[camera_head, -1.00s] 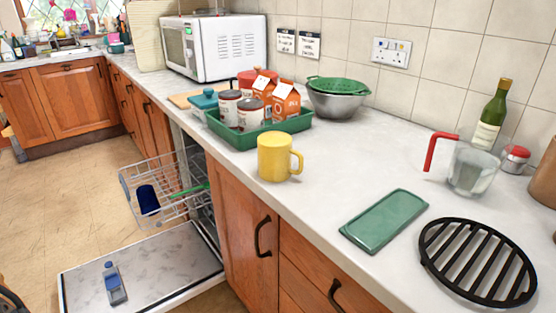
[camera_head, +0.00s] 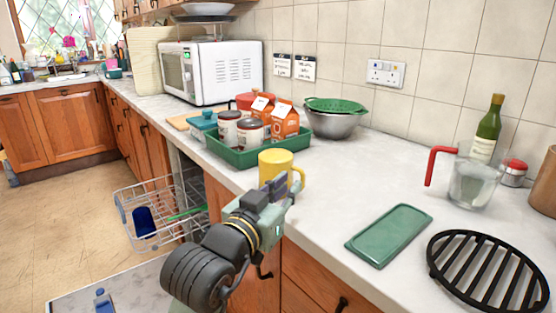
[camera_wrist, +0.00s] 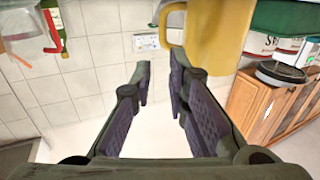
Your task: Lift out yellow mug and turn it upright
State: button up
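The yellow mug (camera_head: 270,161) stands on the worktop near its front edge, outside the pulled-out rack. Its handle points right in the head view. I cannot tell whether its mouth faces up or down. My gripper (camera_head: 286,188) is in front of the mug and hides its lower part. In the wrist view, my gripper (camera_wrist: 161,68) is open with nothing between its two fingers. There the mug (camera_wrist: 218,32) and its handle lie above and to the right of the fingertips, apparently not gripped.
A green tray (camera_head: 245,160) with jars and cartons stands behind the mug. A green slab (camera_head: 389,235), a black grate (camera_head: 485,272) and a glass jug (camera_head: 473,185) are to the right. A wire rack (camera_head: 165,232) with a blue cup (camera_head: 144,222) juts out at left.

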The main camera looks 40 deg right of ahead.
aim_at(302, 172)
jog(key=shift+w+d+r+p, duration=0.15)
jog(key=shift+d+r+p, duration=0.1)
jog(key=shift+d+p, duration=0.15)
jog(key=shift+w+d+f, duration=0.15)
jog(key=shift+w+d, duration=0.15)
jog(key=shift+d, duration=0.2)
jog(key=shift+w+d+f, duration=0.15)
jog(key=shift+w+d, duration=0.1)
jog(key=shift+d, duration=0.2)
jog(key=shift+f+p+x, duration=0.1)
jog(key=shift+p+x, duration=0.2)
jog(key=shift+x, duration=1.1)
jog(key=shift+f+p+x, duration=0.15)
jog(key=shift+p+x, duration=0.1)
jog(key=shift+x, duration=1.15)
jog(key=shift+w+a, duration=0.1)
jog(key=shift+c, duration=0.5)
grip_shut()
jog(key=shift+r, duration=0.2)
